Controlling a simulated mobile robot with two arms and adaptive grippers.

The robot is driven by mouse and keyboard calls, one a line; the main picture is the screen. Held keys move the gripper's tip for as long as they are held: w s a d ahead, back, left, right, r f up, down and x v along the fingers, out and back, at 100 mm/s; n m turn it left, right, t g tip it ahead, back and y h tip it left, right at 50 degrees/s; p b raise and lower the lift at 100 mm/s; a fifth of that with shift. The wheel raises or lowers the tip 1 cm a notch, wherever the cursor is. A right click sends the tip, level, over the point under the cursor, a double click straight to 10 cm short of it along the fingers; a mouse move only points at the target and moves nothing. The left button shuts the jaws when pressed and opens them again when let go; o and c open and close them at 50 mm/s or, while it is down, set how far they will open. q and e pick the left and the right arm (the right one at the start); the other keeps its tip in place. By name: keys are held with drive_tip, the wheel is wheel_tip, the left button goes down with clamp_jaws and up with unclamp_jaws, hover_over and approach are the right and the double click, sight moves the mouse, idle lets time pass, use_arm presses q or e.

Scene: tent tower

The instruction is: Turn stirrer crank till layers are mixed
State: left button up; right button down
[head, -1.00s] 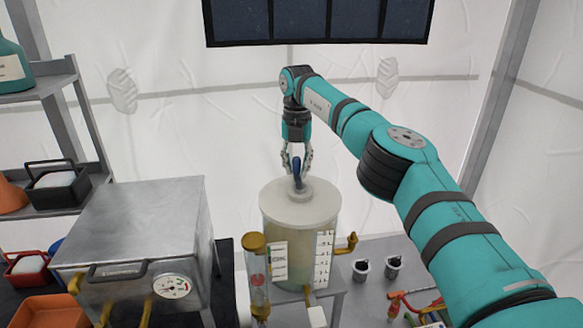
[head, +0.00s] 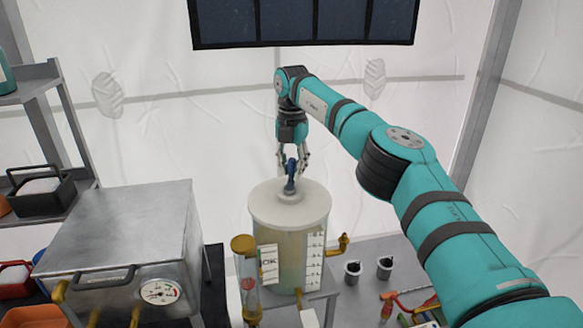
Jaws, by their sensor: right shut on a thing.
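The stirred tank (head: 275,211) is a pale cylinder with a flat white lid, standing upright on a grey stand. A small dark blue crank handle (head: 291,178) rises from the hub at the middle of the lid. My right gripper (head: 292,165) points down from above with its fingers closed on the crank handle. The tank's wall looks cloudy pale yellow-green, with a white graduated scale (head: 315,262) on its right front. I cannot make out separate layers inside. My left gripper is not in view.
A metal box with a dial gauge (head: 158,291) stands to the left. A brass-capped sight tube (head: 245,275) stands close in front of the tank. Two small cups (head: 385,267) and red-handled tools lie on the grey table at right. Shelves with bins stand at far left.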

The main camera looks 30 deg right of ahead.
drive_tip(key=c, duration=1.1)
unclamp_jaws()
drive_tip(key=shift+c, duration=0.2)
drive_tip(key=shift+a, duration=0.1)
